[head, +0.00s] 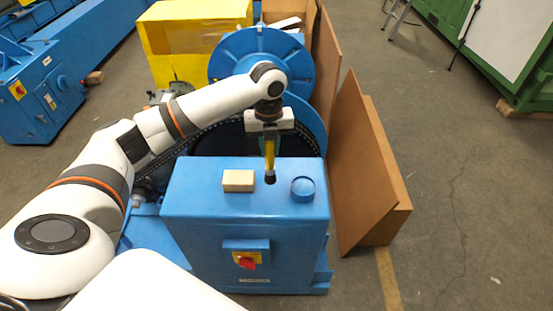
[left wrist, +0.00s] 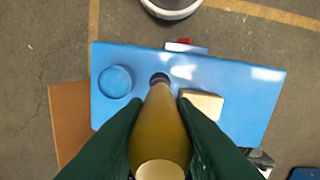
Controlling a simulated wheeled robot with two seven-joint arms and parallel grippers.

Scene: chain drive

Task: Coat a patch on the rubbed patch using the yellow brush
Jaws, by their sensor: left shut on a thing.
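My left gripper (head: 270,137) is shut on the yellow brush (head: 270,155) above the blue cabinet top (head: 205,198). The brush hangs about upright, with its dark tip down. I cannot tell whether the tip touches the top. In the left wrist view the brush handle (left wrist: 160,135) sits between the dark green fingers. A round blue dish (head: 303,189) stands to the right of the tip, and a pale yellow block (head: 238,181) lies to its left. I cannot make out the rubbed patch. My right gripper is not in view.
A big blue wheel (head: 240,58) and a dark chain wheel stand behind the cabinet. Brown boards (head: 362,170) lean along its right side. A red switch (head: 247,262) sticks out of its front. A yellow box (head: 180,45) stands at the back.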

